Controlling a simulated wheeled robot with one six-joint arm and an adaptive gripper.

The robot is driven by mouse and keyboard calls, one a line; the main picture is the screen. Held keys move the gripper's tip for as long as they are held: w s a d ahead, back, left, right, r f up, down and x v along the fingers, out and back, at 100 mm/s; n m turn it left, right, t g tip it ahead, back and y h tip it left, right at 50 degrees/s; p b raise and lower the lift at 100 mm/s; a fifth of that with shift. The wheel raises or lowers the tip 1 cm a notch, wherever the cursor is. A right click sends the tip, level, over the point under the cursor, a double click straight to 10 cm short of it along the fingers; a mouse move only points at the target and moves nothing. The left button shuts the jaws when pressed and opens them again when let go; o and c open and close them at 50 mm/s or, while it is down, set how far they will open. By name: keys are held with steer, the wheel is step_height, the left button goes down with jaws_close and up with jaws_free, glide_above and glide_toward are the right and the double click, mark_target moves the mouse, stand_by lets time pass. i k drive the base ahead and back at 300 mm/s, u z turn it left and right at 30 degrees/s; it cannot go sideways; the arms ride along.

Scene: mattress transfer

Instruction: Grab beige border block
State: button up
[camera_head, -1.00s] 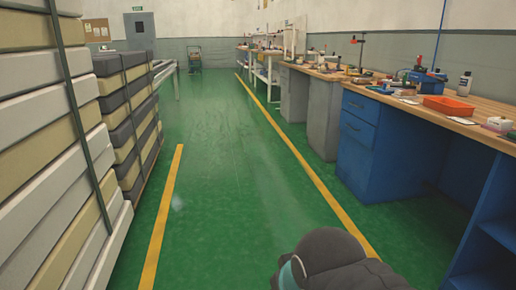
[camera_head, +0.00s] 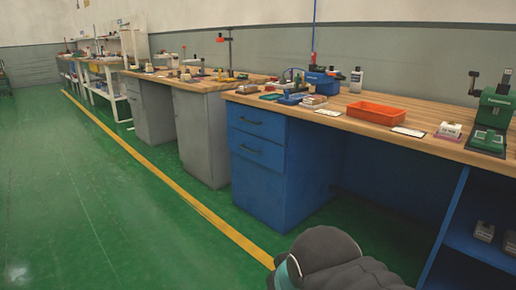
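No beige border block shows clearly in the head view, and no mattress is in sight now. My gripper is out of frame. Only a dark rounded part of my own arm shows at the bottom right of the centre, over the green floor.
A wooden workbench (camera_head: 379,122) with blue drawers (camera_head: 262,150) runs along the right, bearing an orange tray (camera_head: 375,112) and a green machine (camera_head: 491,118). Grey cabinets (camera_head: 203,130) stand farther back. A yellow floor line (camera_head: 180,190) runs beside the benches. The green floor (camera_head: 70,200) at left is clear.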

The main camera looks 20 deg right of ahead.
mark_target(483, 233)
steer(key=z, duration=1)
steer(key=i, duration=1)
steer(key=z, duration=0.9)
steer(key=i, duration=0.2)
steer(key=z, duration=0.3)
